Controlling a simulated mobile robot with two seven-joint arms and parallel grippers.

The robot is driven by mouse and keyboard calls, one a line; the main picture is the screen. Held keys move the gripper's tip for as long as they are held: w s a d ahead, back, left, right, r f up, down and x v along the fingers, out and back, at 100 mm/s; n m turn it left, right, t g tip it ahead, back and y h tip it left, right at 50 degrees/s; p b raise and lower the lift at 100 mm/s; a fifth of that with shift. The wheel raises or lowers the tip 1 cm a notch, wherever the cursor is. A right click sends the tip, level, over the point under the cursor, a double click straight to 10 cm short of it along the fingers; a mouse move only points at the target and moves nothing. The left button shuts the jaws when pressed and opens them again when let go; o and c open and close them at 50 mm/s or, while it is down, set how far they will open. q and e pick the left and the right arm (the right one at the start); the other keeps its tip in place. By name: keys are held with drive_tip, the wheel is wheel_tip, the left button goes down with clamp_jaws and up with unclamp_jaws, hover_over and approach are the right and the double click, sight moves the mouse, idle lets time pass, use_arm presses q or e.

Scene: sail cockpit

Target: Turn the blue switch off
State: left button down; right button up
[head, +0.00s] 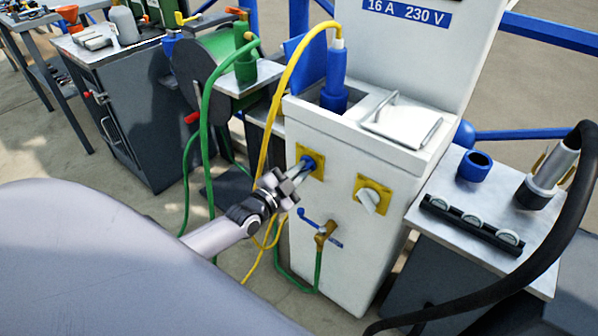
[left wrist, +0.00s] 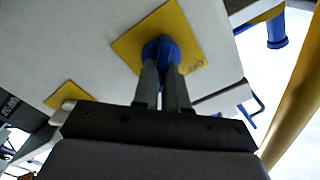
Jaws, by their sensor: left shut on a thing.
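The blue switch (head: 312,161) is a rotary knob on a yellow plate on the front of the white power pedestal (head: 330,215). My left gripper (head: 303,167) is at the knob, with its fingers shut on it. In the left wrist view the blue knob (left wrist: 160,50) sits between the two grey fingertips (left wrist: 161,70). Part of a dark marking shows on the yellow plate (left wrist: 185,35) beside it, but I cannot read it surely. My right gripper is not in view.
A white switch (head: 370,200) on a yellow plate is to the right. Below is a brass tap (head: 325,233) with a blue lever and green hose. A yellow cable (head: 275,110) hangs left of the pedestal. A metal table (head: 480,215) stands at right.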

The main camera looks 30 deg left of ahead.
use_arm(q)
drive_tip(key=shift+n, duration=0.4)
drive_tip(key=shift+a+n+b, duration=0.2)
drive_tip(key=shift+n+b, duration=0.05)
drive_tip(key=shift+n, duration=2.55)
drive_tip(key=shift+a+n+b, duration=0.15)
drive_tip(key=shift+n+b, duration=0.05)
drive_tip(key=shift+n, duration=2.6)
drive_tip(key=shift+a+n+b, duration=0.2)
drive_tip(key=shift+n+b, duration=0.05)
drive_tip(key=shift+n, duration=2.85)
drive_tip(key=c, duration=1.2)
unclamp_jaws()
drive_tip(key=shift+o, duration=0.2)
